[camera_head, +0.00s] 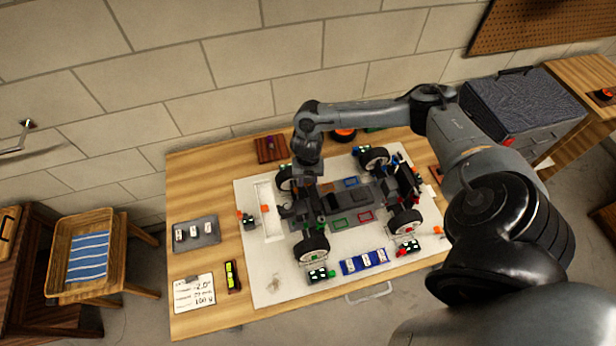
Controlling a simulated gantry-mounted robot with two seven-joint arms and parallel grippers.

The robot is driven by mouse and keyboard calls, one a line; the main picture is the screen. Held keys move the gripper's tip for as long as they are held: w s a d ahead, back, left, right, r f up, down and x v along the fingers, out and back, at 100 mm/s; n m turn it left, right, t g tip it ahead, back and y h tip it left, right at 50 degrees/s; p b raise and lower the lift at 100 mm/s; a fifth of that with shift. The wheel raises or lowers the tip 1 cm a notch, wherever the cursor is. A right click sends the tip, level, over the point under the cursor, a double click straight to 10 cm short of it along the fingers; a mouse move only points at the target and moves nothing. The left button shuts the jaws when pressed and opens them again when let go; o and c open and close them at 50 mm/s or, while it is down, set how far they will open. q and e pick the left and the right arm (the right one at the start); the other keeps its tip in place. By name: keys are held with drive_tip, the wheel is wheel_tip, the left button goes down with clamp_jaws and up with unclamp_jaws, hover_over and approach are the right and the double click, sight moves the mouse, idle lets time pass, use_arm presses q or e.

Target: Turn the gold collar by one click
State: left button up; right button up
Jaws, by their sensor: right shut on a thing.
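The RC racecar chassis (362,194) stands on a white mat on the wooden workbench, with large black wheels (312,248) at its corners. My right gripper (320,213) reaches down from above at the left end of the car, between the two left wheels. It is shut on a small part there, which the hand and fingers mostly hide. The gold collar cannot be made out clearly at this size; the car's parts around the fingertips are dark and crowded. My left gripper is not in view.
Left on the bench lie a grey tray (208,243), a white note card (193,293) and a yellow-green device (231,275). A blue strip (364,262) lies before the car. A dark toolbox (522,105) stands right. My right arm spans the bench's right side.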

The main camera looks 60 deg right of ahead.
drive_tip(key=shift+m, duration=0.6)
drive_tip(key=o, duration=1.1)
drive_tip(key=shift+c, duration=0.2)
wheel_tip(320, 180, up, 11)
drive_tip(key=shift+f, duration=0.1)
